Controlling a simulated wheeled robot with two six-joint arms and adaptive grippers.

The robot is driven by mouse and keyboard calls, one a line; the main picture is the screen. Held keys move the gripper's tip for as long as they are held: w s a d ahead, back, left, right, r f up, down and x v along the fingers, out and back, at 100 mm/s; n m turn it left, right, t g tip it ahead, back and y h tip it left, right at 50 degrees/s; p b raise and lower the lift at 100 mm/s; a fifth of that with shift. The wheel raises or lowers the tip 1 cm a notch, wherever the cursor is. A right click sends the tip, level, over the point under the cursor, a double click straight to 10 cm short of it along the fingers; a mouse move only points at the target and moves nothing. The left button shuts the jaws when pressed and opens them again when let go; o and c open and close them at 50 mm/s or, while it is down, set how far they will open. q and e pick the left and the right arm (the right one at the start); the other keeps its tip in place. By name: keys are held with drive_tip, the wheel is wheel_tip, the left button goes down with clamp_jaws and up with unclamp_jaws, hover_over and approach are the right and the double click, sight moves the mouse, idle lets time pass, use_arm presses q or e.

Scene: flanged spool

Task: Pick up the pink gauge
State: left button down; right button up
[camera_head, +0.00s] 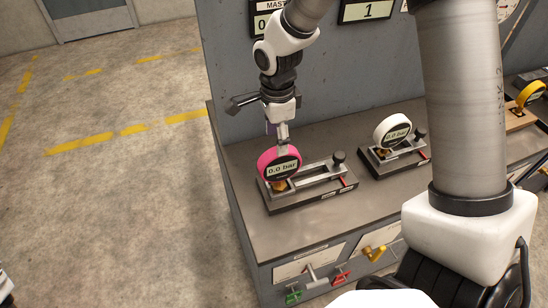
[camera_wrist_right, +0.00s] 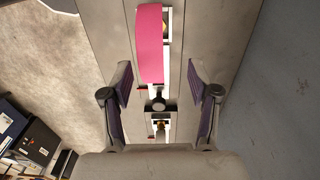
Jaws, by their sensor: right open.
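The pink gauge (camera_head: 266,165) is a round dial with a display reading 0.0 bar. It stands upright on the left end of a grey fixture (camera_head: 318,189) on the bench, with a brass fitting below it. My right gripper (camera_head: 283,136) points down just above the gauge's top edge. In the right wrist view the pink gauge (camera_wrist_right: 151,45) is seen from above as a narrow pink band, ahead of my open right gripper (camera_wrist_right: 160,76). The fingers stand apart on either side, with nothing gripped. My left gripper is not in view.
A white gauge (camera_head: 392,130) stands on a similar fixture to the right. A yellow gauge (camera_head: 531,93) is at the far right. The bench's back panel (camera_head: 232,75) rises behind the right gripper. Coloured valves show on the bench front. The floor at left is clear.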

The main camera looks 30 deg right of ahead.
sight(273, 169)
drive_tip(key=shift+s+d+f+p, duration=0.1)
drive_tip(key=shift+s+f+p, duration=0.5)
drive_tip(key=shift+s+f, duration=0.45)
drive_tip(key=shift+w+f, duration=0.2)
drive_tip(key=shift+f, duration=0.35)
drive_tip(key=shift+w+f, duration=0.15)
drive_tip(key=shift+f, duration=0.35)
drive_tip(key=shift+w+f, duration=0.15)
drive_tip(key=shift+w, duration=0.15)
drive_tip(key=shift+s, duration=0.1)
drive_tip(key=c, duration=0.7)
drive_tip(key=shift+s+r, duration=0.25)
drive_tip(key=shift+s, duration=0.05)
clamp_jaws()
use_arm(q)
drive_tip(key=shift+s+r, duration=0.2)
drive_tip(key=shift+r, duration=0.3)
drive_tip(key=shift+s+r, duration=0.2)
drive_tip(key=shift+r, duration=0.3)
use_arm(e)
drive_tip(key=shift+w, duration=0.1)
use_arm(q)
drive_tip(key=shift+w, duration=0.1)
use_arm(e)
drive_tip(key=shift+w+f, duration=0.1)
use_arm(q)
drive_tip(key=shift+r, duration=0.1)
